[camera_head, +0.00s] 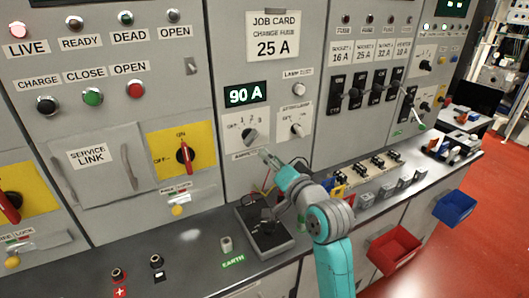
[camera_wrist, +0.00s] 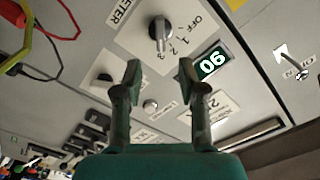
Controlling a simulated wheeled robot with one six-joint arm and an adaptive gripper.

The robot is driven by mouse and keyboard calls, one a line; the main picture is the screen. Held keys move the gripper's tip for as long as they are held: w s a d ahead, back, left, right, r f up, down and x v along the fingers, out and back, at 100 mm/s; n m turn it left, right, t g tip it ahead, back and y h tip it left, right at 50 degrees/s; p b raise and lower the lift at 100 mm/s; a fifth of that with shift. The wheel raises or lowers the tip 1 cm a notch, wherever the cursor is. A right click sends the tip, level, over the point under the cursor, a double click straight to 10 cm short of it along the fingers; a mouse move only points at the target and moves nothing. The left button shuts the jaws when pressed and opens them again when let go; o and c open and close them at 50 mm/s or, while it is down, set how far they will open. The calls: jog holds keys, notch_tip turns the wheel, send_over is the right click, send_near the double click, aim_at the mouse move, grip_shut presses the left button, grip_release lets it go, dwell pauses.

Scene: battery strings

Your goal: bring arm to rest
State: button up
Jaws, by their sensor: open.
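My gripper (camera_head: 267,156) is at the cabinet front in the head view, just below and right of the ammeter's rotary knob (camera_head: 250,136). In the wrist view my gripper (camera_wrist: 159,69) has its two fingers apart with nothing between them. The knob (camera_wrist: 159,30) shows beyond the fingertips, on a plate marked OFF, 1, 2, 3. I see no contact between the fingers and the knob. My teal and grey arm reaches up from the bottom of the head view, over the bench edge.
A display (camera_head: 245,93) reads 90 A. A dark meter box (camera_head: 265,228) stands on the grey bench, with leads near my gripper. Fuse holders (camera_head: 352,95) line the panel at right. A red bin (camera_head: 394,249) and a blue bin (camera_head: 455,207) hang on the bench front.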

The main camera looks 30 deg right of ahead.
jog(key=shift+s, duration=0.45)
jog(key=shift+n+g+h, duration=0.3)
jog(key=shift+n+g, duration=0.1)
jog(key=s+a+f, duration=0.1)
jog(key=s+f, duration=0.1)
jog(key=f, duration=0.2)
jog(key=s+a+f, duration=0.1)
jog(key=s+f, duration=0.1)
jog(key=f, duration=0.2)
jog(key=s+a+f, duration=0.1)
jog(key=s+f, duration=0.2)
jog(key=f, duration=0.1)
jog(key=shift+f, duration=0.15)
jog(key=s+a+f+n+g, duration=0.1)
jog(key=s+a+f+n, duration=0.1)
jog(key=s+f, duration=0.5)
jog(key=s+a+f+n, duration=0.1)
jog(key=s+a+f, duration=0.1)
jog(key=s, duration=0.9)
jog(key=s+a+f+n+g, duration=0.1)
jog(key=s+a+f+n, duration=0.1)
jog(key=s+f, duration=0.5)
jog(key=s+r+n, duration=0.1)
jog(key=s+r, duration=0.1)
jog(key=s, duration=0.5)
jog(key=s+a+r+n, duration=0.1)
jog(key=s+r+n, duration=0.1)
jog(key=s, duration=0.6)
jog(key=shift+s+a, duration=0.2)
jog(key=shift+a, duration=0.05)
